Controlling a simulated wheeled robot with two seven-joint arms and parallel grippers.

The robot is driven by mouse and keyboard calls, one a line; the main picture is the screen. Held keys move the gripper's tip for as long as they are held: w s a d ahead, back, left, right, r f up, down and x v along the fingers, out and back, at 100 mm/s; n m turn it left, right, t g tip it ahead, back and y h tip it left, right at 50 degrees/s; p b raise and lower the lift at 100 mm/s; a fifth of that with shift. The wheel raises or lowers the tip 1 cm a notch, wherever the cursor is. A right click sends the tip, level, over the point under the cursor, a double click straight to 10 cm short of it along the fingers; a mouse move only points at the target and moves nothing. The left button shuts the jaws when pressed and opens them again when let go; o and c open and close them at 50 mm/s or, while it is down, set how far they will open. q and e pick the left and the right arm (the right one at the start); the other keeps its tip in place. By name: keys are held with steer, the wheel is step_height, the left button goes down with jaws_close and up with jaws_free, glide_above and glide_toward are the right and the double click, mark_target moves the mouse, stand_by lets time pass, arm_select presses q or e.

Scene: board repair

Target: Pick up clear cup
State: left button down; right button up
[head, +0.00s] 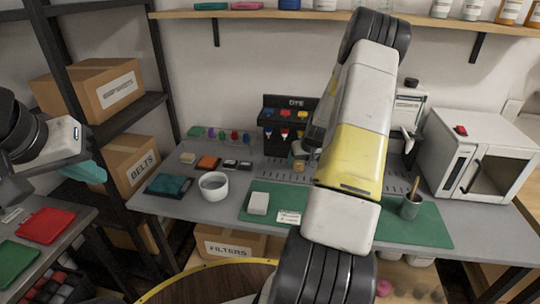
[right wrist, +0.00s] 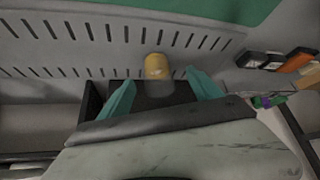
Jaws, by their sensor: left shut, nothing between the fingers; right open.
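A small cup-like thing, amber-yellow above and grey below, stands between the teal fingers of my right gripper (right wrist: 160,82) in the right wrist view (right wrist: 157,66). The fingers are open, one on each side, with gaps showing. I cannot tell for sure that it is the clear cup. In the head view a small amber thing (head: 298,162) shows beside my right arm, in front of the dye rack; the arm hides much of that area and my right fingers. My left gripper (head: 86,170) is shut and empty at the far left, away from the bench.
The grey bench (head: 150,203) carries a white bowl (head: 213,186), a green mat (head: 405,231), a white block (head: 258,203) and a dark holder with a tool (head: 410,207). A black dye rack (head: 275,143) stands at the back. A white oven-like box (head: 470,160) stands right.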

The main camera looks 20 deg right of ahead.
mark_target(299, 162)
steer(key=x, duration=0.6)
steer(key=shift+w+d+f, duration=0.15)
steer(key=shift+w+d, duration=0.1)
steer(key=shift+d, duration=0.15)
jaws_close()
